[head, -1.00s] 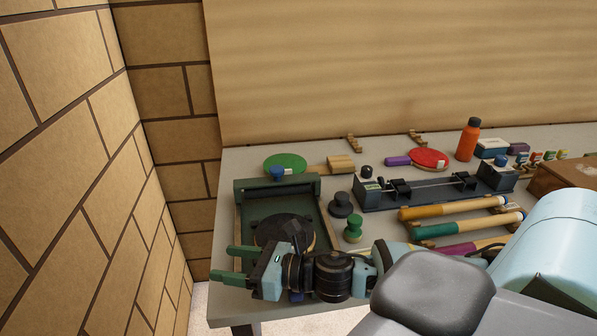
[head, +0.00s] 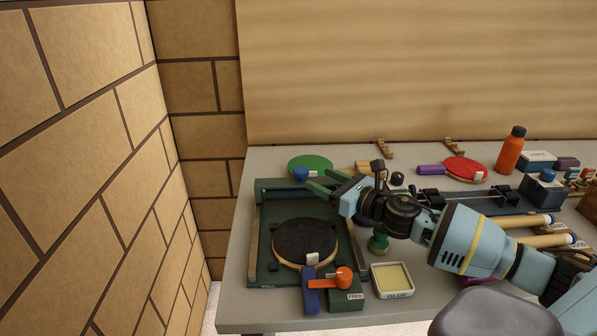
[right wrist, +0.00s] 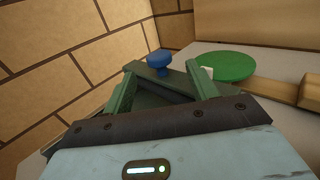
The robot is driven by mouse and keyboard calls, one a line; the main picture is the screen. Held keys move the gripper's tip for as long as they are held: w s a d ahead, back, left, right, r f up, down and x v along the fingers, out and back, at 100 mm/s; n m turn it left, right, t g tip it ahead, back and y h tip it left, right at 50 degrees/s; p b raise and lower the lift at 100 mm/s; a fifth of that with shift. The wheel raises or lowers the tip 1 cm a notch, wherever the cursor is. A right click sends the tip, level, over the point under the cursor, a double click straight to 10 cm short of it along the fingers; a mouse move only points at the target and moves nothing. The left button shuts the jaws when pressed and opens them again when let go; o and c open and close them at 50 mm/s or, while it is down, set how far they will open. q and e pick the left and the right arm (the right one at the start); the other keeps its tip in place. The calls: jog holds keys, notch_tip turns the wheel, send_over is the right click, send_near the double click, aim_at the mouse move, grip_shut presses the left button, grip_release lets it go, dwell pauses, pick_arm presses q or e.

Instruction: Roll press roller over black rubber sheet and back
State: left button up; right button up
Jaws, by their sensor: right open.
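The green press (head: 262,262) stands at the table's left end. A round black rubber sheet (head: 304,240) lies on a wooden disc in it, with a white tab at its front edge. The press roller (head: 272,191) crosses the back of the press; its blue knob (head: 300,174) stands up near the middle. My right gripper (head: 320,185) is open and empty just right of the knob, its green fingers pointing towards it. In the right wrist view the blue knob (right wrist: 159,62) shows beyond and between the open fingers (right wrist: 163,87). My left gripper is not in view.
An orange-handled lever (head: 330,283) on a box marked FREE and a glue tray (head: 392,280) stand at the front. A green paddle (head: 310,165) lies behind the press, a red paddle (head: 466,169) further right. A block wall (head: 100,180) is close on the left.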

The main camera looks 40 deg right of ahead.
aim_at(307, 173)
jog(key=p+x, duration=0.1)
jog(key=x, duration=0.4)
jog(key=shift+w+a+r, duration=0.15)
jog(key=shift+w+a, duration=0.1)
jog(key=shift+w, duration=0.1)
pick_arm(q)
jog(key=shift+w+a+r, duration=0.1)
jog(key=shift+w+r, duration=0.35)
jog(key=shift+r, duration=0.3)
pick_arm(e)
jog(key=shift+x, duration=1)
